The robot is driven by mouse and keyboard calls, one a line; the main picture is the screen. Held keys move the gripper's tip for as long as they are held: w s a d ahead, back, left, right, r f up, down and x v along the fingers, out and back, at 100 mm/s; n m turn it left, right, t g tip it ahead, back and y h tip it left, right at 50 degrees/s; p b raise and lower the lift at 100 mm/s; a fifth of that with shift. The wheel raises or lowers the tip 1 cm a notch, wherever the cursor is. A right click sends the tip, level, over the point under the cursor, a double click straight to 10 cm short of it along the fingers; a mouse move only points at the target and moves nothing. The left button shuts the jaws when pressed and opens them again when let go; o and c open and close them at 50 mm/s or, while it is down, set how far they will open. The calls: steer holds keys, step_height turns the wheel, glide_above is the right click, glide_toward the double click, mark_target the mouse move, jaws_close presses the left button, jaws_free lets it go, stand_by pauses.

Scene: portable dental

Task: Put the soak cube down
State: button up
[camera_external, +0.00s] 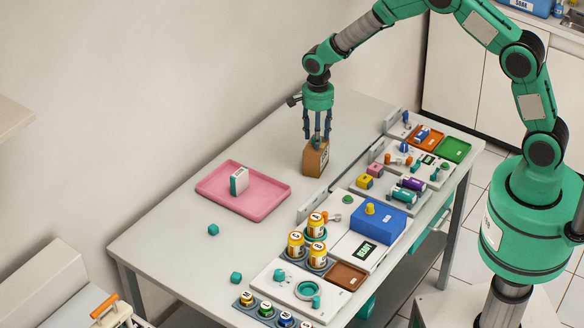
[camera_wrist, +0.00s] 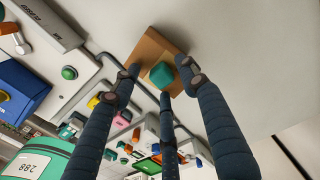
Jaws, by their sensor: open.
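A teal cube (camera_wrist: 161,75) shows in the wrist view over the top of a tan box (camera_wrist: 148,48), between my gripper's fingertips. It appears to rest on the box, though the contact is hard to see. The fingers of my gripper (camera_wrist: 160,82) are spread around the cube and look apart from it. In the external view my gripper (camera_external: 317,137) points down just over the upright tan box (camera_external: 315,160), hiding most of its top.
A pink tray (camera_external: 215,188) holds a white and teal block (camera_external: 239,180). Several orange-white jars (camera_external: 296,243), a blue box (camera_external: 378,222) and a white panel (camera_external: 290,292) with teal pieces line the right and front. Table around the tan box's left side is clear.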

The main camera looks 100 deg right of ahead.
steer(key=shift+r, duration=0.1)
step_height(320, 180, up, 12)
steer(key=p, duration=0.1)
stand_by(0.6)
steer(key=shift+r, duration=0.15)
stand_by(0.4)
steer(key=s+a+r+n+t+h, duration=0.15)
steer(key=a+r+n, duration=0.45)
steer(key=a+r, duration=0.6)
steer(key=s+a+r+n+t+y, duration=0.1)
steer(key=s+a+r+n, duration=0.3)
steer(key=a+r, duration=0.8)
steer(key=s+a+r+n+t, duration=0.3)
steer(key=s+a+n, duration=1.3)
steer(key=s+a, duration=0.6)
steer(key=shift+s+a, duration=0.35)
steer(key=shift+a, duration=0.05)
